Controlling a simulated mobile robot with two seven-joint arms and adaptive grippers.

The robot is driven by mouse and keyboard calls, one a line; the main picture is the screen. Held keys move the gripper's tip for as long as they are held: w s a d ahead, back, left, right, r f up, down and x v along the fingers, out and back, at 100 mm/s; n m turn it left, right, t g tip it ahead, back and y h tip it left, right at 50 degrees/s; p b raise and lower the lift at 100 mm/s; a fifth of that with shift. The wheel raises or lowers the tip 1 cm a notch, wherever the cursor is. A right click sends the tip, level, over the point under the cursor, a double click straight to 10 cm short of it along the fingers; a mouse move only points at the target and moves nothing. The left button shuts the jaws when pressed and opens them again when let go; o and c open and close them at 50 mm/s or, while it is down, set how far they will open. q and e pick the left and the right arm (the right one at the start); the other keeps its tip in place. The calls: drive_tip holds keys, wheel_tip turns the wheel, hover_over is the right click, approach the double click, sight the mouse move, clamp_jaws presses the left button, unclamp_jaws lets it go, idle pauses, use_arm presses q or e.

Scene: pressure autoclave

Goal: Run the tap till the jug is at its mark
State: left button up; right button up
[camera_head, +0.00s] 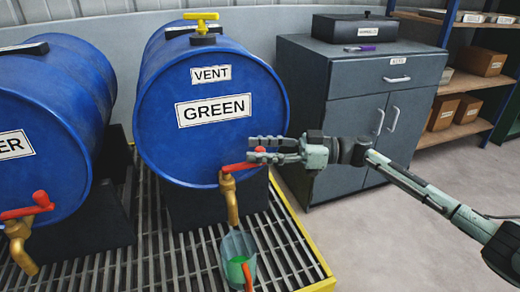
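The blue drum labelled GREEN (262,118) lies on its side with a brass tap (230,200) low on its front. The tap's red handle (235,167) points to the right and ends in a knob. My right gripper (258,150) is at that end, its fingers close above and below the red knob and seemingly shut on it. A clear bluish jug (231,245) stands under the spout with green liquid in it and a red part at its front. Its mark cannot be made out, nor whether liquid is flowing. My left gripper is not in view.
A second blue drum (50,100) with its own red-handled tap (28,208) stands at left. A yellow valve (201,16) sits on top of the GREEN drum. A slatted grate (170,262) with a yellow edge lies below. A grey cabinet (345,110) stands behind my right arm.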

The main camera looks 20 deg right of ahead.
drive_tip(key=shift+d, duration=0.1)
drive_tip(key=v, duration=1.1)
drive_tip(key=shift+s+d, duration=0.15)
drive_tip(key=shift+d, duration=0.25)
drive_tip(key=shift+d, duration=0.1)
idle(0.6)
